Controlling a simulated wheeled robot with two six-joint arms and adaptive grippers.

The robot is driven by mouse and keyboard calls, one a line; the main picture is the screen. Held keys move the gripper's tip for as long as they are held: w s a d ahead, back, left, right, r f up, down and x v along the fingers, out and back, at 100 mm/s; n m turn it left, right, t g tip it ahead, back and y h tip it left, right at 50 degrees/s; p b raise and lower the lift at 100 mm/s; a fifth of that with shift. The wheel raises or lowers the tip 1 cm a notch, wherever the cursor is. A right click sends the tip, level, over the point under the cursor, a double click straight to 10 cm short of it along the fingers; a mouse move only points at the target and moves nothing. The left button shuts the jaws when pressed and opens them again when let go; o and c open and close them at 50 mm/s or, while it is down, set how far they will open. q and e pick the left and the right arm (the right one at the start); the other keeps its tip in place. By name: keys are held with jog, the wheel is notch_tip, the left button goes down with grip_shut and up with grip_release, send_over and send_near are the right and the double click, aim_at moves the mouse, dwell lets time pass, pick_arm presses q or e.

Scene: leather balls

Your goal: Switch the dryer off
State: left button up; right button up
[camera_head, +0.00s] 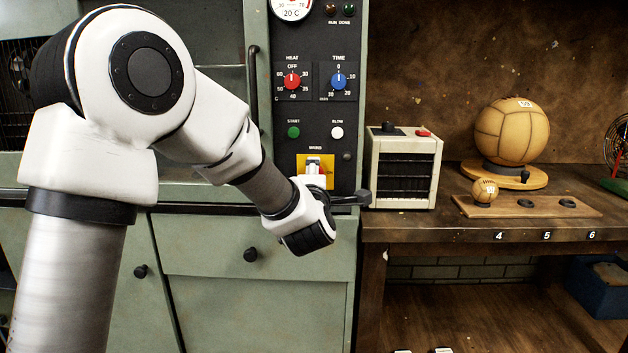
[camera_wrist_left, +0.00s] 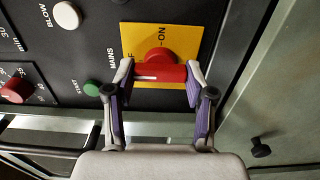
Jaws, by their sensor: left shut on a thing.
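The red mains switch (camera_wrist_left: 160,70) sits on a yellow plate (camera_wrist_left: 184,38) in the left wrist view. My left gripper (camera_wrist_left: 157,80) has one finger at each end of its red bar and is shut on it. A white line on the bar points left in that view, toward a mostly hidden label ending in F; the ON label is at the top. In the head view my left gripper (camera_head: 314,172) is in front of the yellow plate (camera_head: 301,160) and hides the switch. Two small white tips, possibly my right gripper (camera_head: 423,350), show at the bottom edge, too cut off to tell.
The green dryer cabinet (camera_head: 210,250) carries the red heat knob (camera_head: 292,80), blue time knob (camera_head: 338,81), green start button (camera_head: 293,132) and white blow button (camera_head: 337,132). A wooden bench (camera_head: 420,225) on the right holds a small heater-like box (camera_head: 405,168) and leather balls (camera_head: 510,130).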

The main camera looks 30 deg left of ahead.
pick_arm(q)
jog(key=o, duration=1.2)
jog(key=shift+c, duration=0.2)
jog(key=v, duration=1.2)
jog(key=shift+s+a, duration=0.1)
